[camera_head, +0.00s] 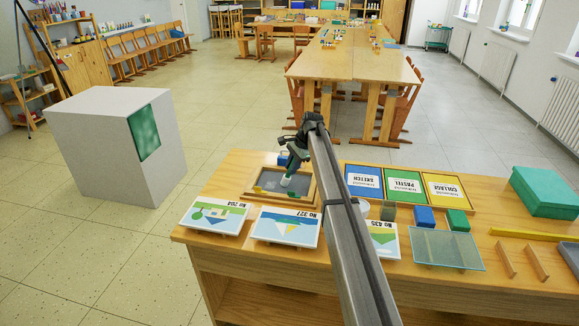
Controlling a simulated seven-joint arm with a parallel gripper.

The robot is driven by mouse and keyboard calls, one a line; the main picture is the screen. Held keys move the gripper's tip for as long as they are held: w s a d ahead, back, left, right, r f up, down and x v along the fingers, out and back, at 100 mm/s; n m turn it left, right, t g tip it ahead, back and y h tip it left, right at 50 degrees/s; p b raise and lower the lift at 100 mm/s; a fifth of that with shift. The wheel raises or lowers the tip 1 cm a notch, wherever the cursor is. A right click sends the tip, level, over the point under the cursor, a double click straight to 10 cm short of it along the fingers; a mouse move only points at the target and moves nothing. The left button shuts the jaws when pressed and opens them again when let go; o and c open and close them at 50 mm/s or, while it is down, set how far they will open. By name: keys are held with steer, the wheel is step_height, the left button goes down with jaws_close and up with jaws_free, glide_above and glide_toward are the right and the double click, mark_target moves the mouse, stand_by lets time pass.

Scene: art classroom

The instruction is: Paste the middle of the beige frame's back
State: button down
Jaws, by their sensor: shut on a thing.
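The beige frame (312,192) lies flat on the wooden table, left of the three coloured panels. My gripper (289,172) is over the right part of this panel. It is shut on a small whitish thing (287,182), possibly a glue stick, pointing down. The tip is close to the panel; I cannot tell whether it touches. My arm hides part of the frame's right side.
Picture cards (213,216) stand along the front edge, one partly behind my arm. Blue, green and yellow panels (404,185) lie right, with small blocks (424,216), a glass plate (446,249) and a teal box (545,191). A grey pedestal (100,150) stands on the floor at left.

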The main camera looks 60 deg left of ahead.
steer(key=shift+w+d, duration=2.35)
steer(key=shift+d, duration=0.05)
steer(key=shift+s+a, duration=4.3)
steer(key=shift+a, duration=1.55)
steer(key=w+d, duration=1)
steer(key=shift+w, duration=0.2)
steer(key=shift+d, duration=0.1)
steer(key=shift+r, duration=0.1)
